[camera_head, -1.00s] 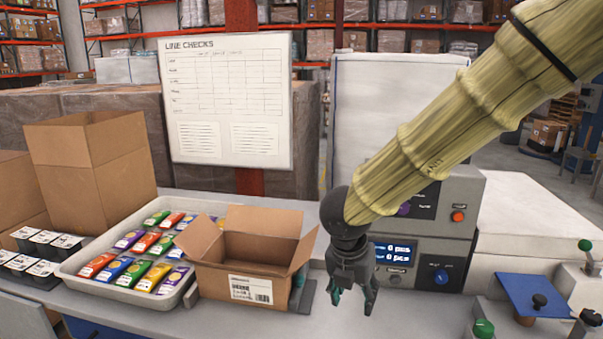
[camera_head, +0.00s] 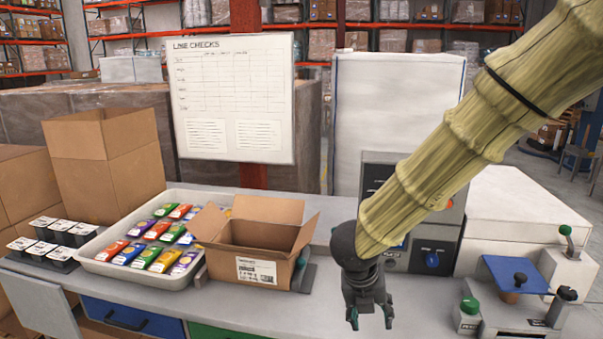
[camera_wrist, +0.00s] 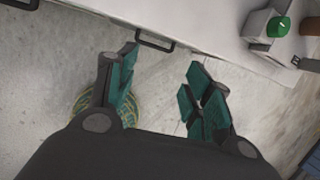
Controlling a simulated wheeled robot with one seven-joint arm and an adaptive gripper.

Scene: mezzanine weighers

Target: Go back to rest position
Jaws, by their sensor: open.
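My gripper (camera_head: 370,318) hangs at the end of my arm, pointing down, right of the open cardboard box and in front of the grey control unit. In the wrist view my gripper (camera_wrist: 163,85) has its two teal-padded fingers spread apart with nothing between them. Below it are the pale floor and the edge of the counter front. No object touches the fingers.
An open cardboard box (camera_head: 262,250) and a white tray (camera_head: 150,280) of colourful packets stand on the counter. Small black-and-white cups (camera_head: 48,238) are at left. A blue plate (camera_head: 515,273) and green-knobbed device (camera_head: 468,315) are at right. A whiteboard (camera_head: 232,100) stands behind.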

